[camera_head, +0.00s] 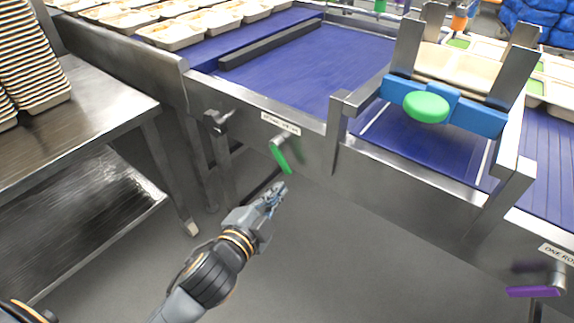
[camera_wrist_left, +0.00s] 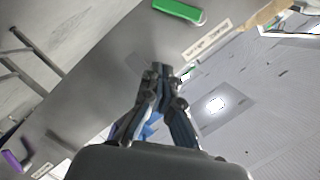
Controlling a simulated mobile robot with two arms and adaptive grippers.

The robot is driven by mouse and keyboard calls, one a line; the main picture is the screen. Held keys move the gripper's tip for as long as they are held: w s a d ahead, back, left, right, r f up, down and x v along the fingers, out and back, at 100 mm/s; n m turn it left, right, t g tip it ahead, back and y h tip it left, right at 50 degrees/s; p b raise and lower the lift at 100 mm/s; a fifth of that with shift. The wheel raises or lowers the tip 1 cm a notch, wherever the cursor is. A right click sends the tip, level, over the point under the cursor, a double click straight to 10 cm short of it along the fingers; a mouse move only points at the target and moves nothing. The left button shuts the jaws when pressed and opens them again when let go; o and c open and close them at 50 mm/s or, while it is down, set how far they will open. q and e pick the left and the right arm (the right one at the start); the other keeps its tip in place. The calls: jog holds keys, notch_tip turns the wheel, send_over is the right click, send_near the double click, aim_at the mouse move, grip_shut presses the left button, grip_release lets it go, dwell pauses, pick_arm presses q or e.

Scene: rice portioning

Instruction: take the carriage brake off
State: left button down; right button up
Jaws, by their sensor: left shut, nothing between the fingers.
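A green-handled lever (camera_head: 281,156) hangs from a pivot on the conveyor's side panel, tilted down and to the right, under a white label (camera_head: 281,123) that I cannot read clearly. In the left wrist view the green handle (camera_wrist_left: 178,10) shows at the top, with the label (camera_wrist_left: 207,40) beside it. My left gripper (camera_head: 275,191) is shut and empty, in front of the panel just below the lever and apart from it. Its closed fingertips also show in the left wrist view (camera_wrist_left: 163,70). My right gripper is not in view.
A purple lever (camera_head: 533,292) sits lower right on the panel, by a label reading "ONE RO...". A green button (camera_head: 426,107) is on a blue bar above the blue belt (camera_head: 300,62). A steel table (camera_head: 100,105) with stacked trays stands left. The floor between is clear.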

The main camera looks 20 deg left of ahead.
aim_at(283, 156)
pick_arm(q)
jog(key=shift+w, duration=0.1)
jog(key=w, duration=0.3)
jog(key=w+d+f, duration=0.1)
jog(key=w, duration=0.2)
jog(key=w+b, duration=0.1)
jog(key=w, duration=0.3)
jog(key=shift+d+f, duration=0.2)
jog(key=shift+f, duration=0.05)
jog(key=shift+w+a+f, duration=0.25)
jog(key=shift+a+f, duration=0.6)
jog(key=shift+a, duration=0.1)
jog(key=shift+w+a+f+b, duration=0.2)
jog(key=shift+a+f+b, duration=0.15)
jog(key=shift+a, duration=0.2)
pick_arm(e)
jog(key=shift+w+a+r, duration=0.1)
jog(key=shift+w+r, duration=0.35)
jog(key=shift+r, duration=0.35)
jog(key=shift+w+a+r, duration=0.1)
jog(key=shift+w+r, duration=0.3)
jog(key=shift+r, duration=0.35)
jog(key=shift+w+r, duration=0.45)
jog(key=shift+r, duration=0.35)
